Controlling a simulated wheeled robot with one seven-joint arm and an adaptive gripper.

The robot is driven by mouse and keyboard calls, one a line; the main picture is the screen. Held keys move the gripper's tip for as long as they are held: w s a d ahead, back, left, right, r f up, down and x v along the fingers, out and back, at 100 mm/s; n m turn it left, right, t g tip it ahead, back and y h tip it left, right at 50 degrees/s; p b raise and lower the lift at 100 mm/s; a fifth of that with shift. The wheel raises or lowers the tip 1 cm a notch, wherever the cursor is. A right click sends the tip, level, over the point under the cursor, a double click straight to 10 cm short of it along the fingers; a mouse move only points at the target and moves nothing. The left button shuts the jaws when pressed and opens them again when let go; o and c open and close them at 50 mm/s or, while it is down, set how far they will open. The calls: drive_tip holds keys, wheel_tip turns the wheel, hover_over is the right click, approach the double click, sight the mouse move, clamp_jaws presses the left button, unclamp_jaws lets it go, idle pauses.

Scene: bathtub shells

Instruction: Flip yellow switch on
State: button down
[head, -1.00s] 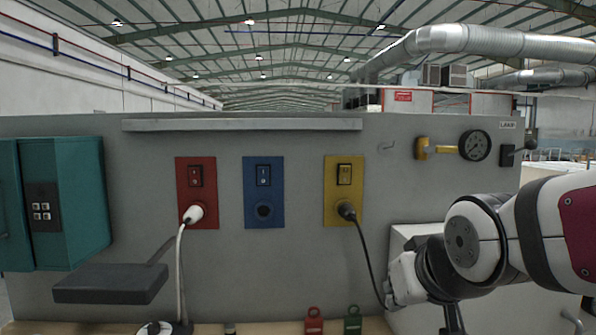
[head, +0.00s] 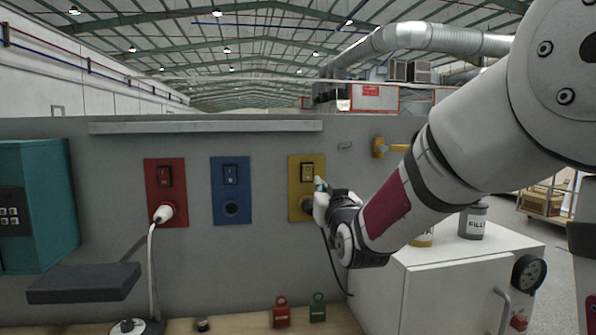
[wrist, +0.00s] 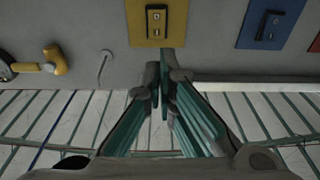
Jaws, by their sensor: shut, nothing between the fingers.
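The yellow plate (head: 294,187) is on the grey wall panel, with a black-framed switch (head: 307,171) in its upper part and a dark plug below it. My gripper (head: 320,184) is at the plate's right edge, just beside and slightly below the switch in the head view. In the wrist view the shut, empty fingertips (wrist: 164,70) point at the near edge of the yellow plate (wrist: 178,28), whose switch (wrist: 156,20) is unobstructed. I cannot tell whether the fingers touch the plate. My gripper partly covers the plug.
A blue plate (head: 231,212) and a red plate (head: 151,208) with a white plug are left of the yellow one. A grey shelf (head: 205,127) juts out above. A white cabinet (head: 440,285) stands at right, below my arm.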

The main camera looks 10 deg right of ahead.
sight(306, 167)
idle(0.3)
drive_tip(key=w, duration=0.4)
drive_tip(key=w+r+p, duration=0.1)
drive_tip(key=w, duration=0.4)
drive_tip(key=w+r+p, duration=0.1)
drive_tip(key=w, duration=0.4)
